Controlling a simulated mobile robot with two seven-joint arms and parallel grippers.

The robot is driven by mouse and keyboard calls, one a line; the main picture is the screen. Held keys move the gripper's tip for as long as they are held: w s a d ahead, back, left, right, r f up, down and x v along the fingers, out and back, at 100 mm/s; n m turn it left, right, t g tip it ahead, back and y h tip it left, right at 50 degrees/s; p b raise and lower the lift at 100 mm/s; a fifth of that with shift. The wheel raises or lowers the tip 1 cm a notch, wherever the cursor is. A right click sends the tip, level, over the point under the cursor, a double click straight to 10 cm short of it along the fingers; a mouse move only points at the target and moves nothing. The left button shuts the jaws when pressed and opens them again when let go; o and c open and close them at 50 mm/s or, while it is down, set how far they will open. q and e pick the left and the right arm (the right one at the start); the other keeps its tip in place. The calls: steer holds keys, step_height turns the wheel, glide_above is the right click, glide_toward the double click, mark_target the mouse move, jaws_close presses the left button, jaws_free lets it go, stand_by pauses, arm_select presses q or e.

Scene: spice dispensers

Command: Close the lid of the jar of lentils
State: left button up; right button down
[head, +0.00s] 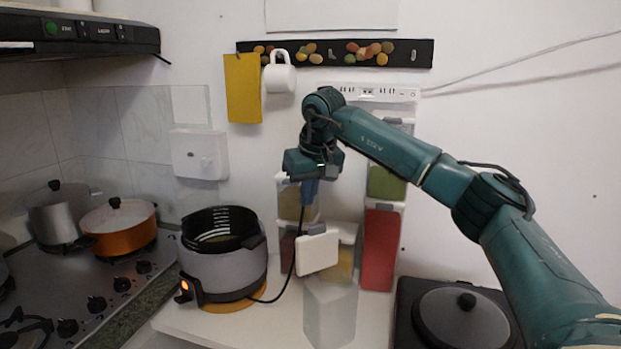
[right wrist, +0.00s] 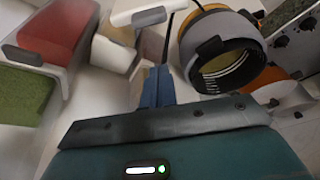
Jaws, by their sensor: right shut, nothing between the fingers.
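Several clear dispensers with white lids hang on the wall, with green (head: 387,182), red (head: 381,250), yellowish (head: 346,262) and tan (head: 296,202) contents. I cannot tell for sure which is the jar of lentils. One white lid (head: 317,252) with a grey tab stands tilted in front of the lower dispensers; a white lid with a grey tab also shows in the right wrist view (right wrist: 132,14). My right gripper (head: 309,192) points down, shut and empty, above that tilted lid and in front of the tan dispenser. Its blue fingers (right wrist: 157,87) are together in the wrist view. My left gripper is out of view.
A grey cooker (head: 222,268) with a black cord stands left of the dispensers on the white counter. A clear, empty-looking container (head: 330,312) stands in front of them. A lidded black pan (head: 462,318) is at the right. A white cup (head: 279,75) hangs above.

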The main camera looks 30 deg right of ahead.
mark_target(317, 248)
arm_select(q)
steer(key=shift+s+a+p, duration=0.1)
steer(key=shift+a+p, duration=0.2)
steer(key=shift+p, duration=0.15)
arm_select(e)
steer(key=s+f, duration=0.2)
steer(key=f, duration=0.1)
steer(key=shift+s+a+f, duration=0.2)
steer(key=shift+s, duration=0.15)
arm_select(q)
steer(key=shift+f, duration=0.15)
arm_select(e)
steer(key=shift+s, duration=0.1)
